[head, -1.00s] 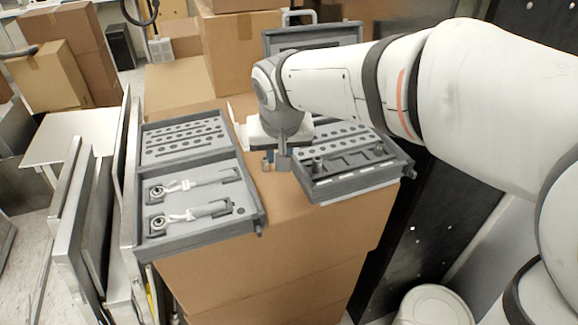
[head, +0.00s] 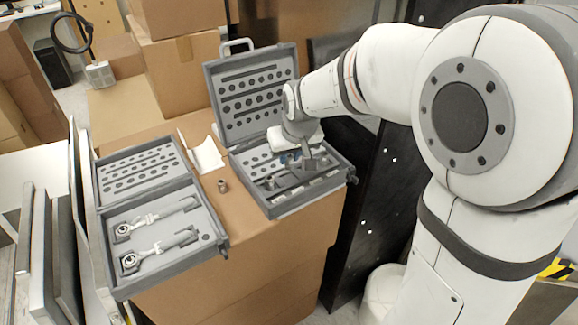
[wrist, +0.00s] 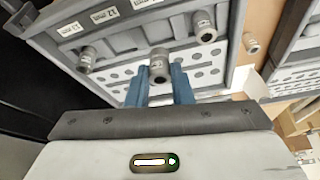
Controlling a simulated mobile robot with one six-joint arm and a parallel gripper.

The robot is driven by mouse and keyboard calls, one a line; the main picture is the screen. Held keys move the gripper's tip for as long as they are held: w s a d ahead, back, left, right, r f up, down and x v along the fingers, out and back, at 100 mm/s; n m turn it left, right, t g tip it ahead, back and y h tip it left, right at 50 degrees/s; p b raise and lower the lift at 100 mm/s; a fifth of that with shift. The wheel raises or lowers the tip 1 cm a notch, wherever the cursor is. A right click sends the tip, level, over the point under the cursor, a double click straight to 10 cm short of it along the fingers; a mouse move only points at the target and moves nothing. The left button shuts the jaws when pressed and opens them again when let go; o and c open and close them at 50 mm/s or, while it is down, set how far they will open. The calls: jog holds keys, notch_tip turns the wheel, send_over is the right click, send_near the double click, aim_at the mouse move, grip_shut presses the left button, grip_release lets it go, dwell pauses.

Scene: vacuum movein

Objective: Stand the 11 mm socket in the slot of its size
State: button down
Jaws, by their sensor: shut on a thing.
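In the wrist view my gripper (wrist: 160,90) has its blue fingers closed around a grey metal socket (wrist: 160,66), whose open end faces the camera. Its size marking is too small to read. In the head view my gripper (head: 289,158) is over the lower tray of the right-hand grey case (head: 285,209), and the arm hides part of it. The wrist view shows the tray's slot row with white size labels (wrist: 103,15), not clearly legible. Two other sockets stand in the tray, one left (wrist: 88,58) and one right (wrist: 205,26) of the held one.
A loose socket (head: 223,186) stands on the cardboard box between the cases. A second open case (head: 205,253) with two ratchet-like tools lies left. The right case's raised lid (head: 250,72) stands behind my gripper. A white folded sheet (head: 206,155) lies between them.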

aim_at(290, 165)
jog(key=shift+f+p, duration=0.3)
jog(key=shift+f, duration=1.9)
jog(key=shift+f, duration=0.25)
jog(key=c, duration=1.3)
grip_release()
jog(key=shift+r, duration=0.15)
jog(key=shift+s+r, duration=0.1)
jog(key=shift+r, duration=0.35)
jog(key=b+v, duration=0.2)
jog(key=v, duration=0.9)
jog(key=s+d+f+m, duration=0.1)
jog(key=s+d, duration=0.3)
jog(key=s, duration=0.2)
jog(key=s+d+f+m+h, duration=0.1)
jog(key=s+d, duration=0.3)
jog(key=s, duration=0.1)
jog(key=s+d+f+m, duration=0.1)
jog(key=s+d, duration=0.3)
jog(key=s, duration=0.2)
jog(key=shift+s+d+f+m+g+p, duration=0.2)
jog(key=shift+s+d+m+g+p, duration=0.1)
jog(key=shift+s+d+m+g, duration=0.1)
